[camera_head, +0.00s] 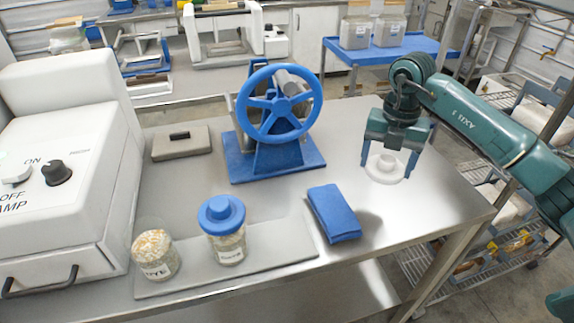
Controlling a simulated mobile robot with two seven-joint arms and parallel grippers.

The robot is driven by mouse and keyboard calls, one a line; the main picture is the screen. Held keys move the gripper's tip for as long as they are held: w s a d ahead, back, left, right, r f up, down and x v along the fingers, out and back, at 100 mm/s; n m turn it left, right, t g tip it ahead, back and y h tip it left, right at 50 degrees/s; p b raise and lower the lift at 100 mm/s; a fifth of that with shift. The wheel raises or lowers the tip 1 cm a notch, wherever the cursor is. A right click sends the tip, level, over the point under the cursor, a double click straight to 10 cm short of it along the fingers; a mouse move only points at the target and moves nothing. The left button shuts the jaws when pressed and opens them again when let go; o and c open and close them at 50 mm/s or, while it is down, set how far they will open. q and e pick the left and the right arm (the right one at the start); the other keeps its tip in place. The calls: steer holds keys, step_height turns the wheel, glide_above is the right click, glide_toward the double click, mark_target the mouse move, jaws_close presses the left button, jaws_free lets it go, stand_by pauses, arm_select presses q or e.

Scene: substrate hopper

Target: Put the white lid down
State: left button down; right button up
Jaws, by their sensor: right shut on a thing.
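The white lid (384,171) is a round disc with a raised knob in its middle. My right gripper (386,160) points down and is shut on the white lid, near the right end of the steel table (420,200). The lid appears to be just above or on the table top; I cannot tell whether it touches. An open glass jar (155,256) with pale grainy contents stands at the front left of the table. A second jar (229,246) with a blue lid (221,213) stands to its right. My left gripper is not in view.
A blue handwheel device (272,110) stands at the table's back middle. A folded blue cloth (334,213) lies left of and nearer than the lid. A white machine (60,170) fills the left side. A grey flat box (181,142) lies behind the jars. The table's right end is bare.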

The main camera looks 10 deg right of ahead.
glide_above(373, 205)
step_height(373, 205, down, 6)
steer(key=shift+s+f+p, duration=0.1)
steer(key=shift+p, duration=0.25)
step_height(373, 205, down, 4)
steer(key=shift+r, duration=0.2)
steer(key=shift+f, duration=0.1)
steer(key=shift+f, duration=0.15)
steer(key=o, duration=0.9)
steer(key=shift+o, duration=0.2)
